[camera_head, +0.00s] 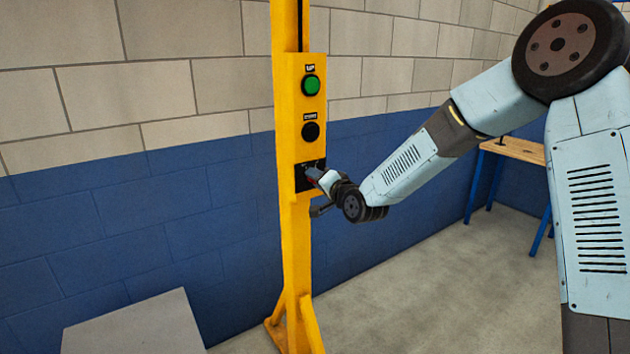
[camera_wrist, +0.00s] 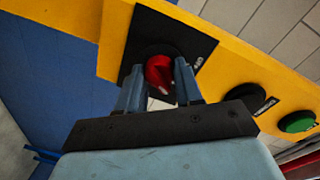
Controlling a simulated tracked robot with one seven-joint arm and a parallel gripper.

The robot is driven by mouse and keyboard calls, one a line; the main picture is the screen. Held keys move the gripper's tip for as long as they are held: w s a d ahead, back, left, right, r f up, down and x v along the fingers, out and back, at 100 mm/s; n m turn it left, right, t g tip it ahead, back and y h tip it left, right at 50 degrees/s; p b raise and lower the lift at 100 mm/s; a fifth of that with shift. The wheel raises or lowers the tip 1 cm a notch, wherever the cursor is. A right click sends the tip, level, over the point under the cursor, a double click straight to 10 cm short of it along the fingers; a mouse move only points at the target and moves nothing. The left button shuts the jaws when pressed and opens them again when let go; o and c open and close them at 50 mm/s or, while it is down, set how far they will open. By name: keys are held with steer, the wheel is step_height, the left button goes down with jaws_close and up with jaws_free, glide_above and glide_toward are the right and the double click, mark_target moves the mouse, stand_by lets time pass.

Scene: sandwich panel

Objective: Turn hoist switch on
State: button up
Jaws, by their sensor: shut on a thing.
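The hoist switch is a red rotary knob (camera_wrist: 159,74) on a black square plate (camera_wrist: 142,35), low on the yellow control panel (camera_head: 313,64). My gripper (camera_wrist: 160,80) is at the knob, with one finger on each side, shut on it. In the head view my gripper (camera_head: 316,175) reaches the panel from the right and hides most of the knob. The plate carries white lettering beside the knob, too small to read surely. The knob's exact angle is hard to tell.
Above the switch are a black button (camera_head: 310,131) and a green button (camera_head: 310,85) labelled UP. The yellow post (camera_head: 296,258) stands on a splayed foot before a blue and grey block wall. A grey box (camera_head: 135,325) is at lower left, a wooden table (camera_head: 518,149) at right.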

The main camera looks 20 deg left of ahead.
steer(key=shift+w+d+f, duration=0.2)
steer(key=shift+d, duration=0.1)
steer(key=o, duration=0.8)
steer(key=shift+c, duration=0.2)
steer(key=shift+o, duration=1.4)
steer(key=shift+s+a+r, duration=0.1)
steer(key=shift+a, duration=0.05)
steer(key=v, duration=1.3)
steer(key=shift+s+d, duration=0.25)
steer(key=shift+s, duration=0.1)
